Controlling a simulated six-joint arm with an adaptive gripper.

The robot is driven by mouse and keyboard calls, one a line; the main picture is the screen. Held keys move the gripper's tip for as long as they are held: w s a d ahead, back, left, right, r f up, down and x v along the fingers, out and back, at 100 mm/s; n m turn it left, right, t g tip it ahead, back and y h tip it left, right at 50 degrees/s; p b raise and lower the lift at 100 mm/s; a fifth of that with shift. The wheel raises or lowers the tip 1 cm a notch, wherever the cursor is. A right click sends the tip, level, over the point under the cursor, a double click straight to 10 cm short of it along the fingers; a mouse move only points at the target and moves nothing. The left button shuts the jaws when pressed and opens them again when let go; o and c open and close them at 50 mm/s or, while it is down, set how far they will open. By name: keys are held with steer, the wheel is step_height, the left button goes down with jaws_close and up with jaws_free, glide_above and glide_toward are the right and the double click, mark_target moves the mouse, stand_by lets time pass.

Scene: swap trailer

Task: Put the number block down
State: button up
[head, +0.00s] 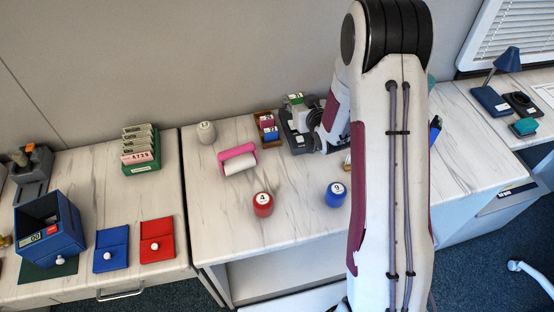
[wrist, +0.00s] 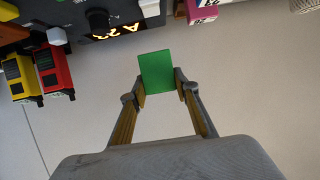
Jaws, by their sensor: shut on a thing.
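My gripper (wrist: 158,85) is shut on a green number block (wrist: 158,72), gripped at its sides between the two fingertips. In the head view the green block (head: 296,98) is held at the back of the middle table, with a pale label facing up. My gripper (head: 297,118) is just right of a small brown tray (head: 258,117). In the wrist view a pink block (wrist: 280,6) shows at the top edge. The space directly under the green block is hidden in the head view.
A white knob-like thing (head: 206,131), a pink-framed roller (head: 239,160), a red numbered jar (head: 263,204) and a blue numbered jar (head: 335,194) stand on the middle table (head: 215,195). A dark device with a lit display (wrist: 123,31) shows in the wrist view.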

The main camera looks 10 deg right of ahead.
steer(key=s+a+n+g+y, duration=0.1)
steer(key=s+a+n+y, duration=0.3)
steer(key=s+a, duration=0.4)
steer(key=shift+s+r+y, duration=0.2)
steer(key=shift+s+y, duration=0.3)
steer(key=shift+s, duration=0.75)
steer(key=shift+a+f, duration=0.1)
steer(key=shift+f, duration=2.85)
steer(key=shift+f, duration=0.1)
steer(key=shift+f, duration=2)
steer(key=shift+f, duration=0.15)
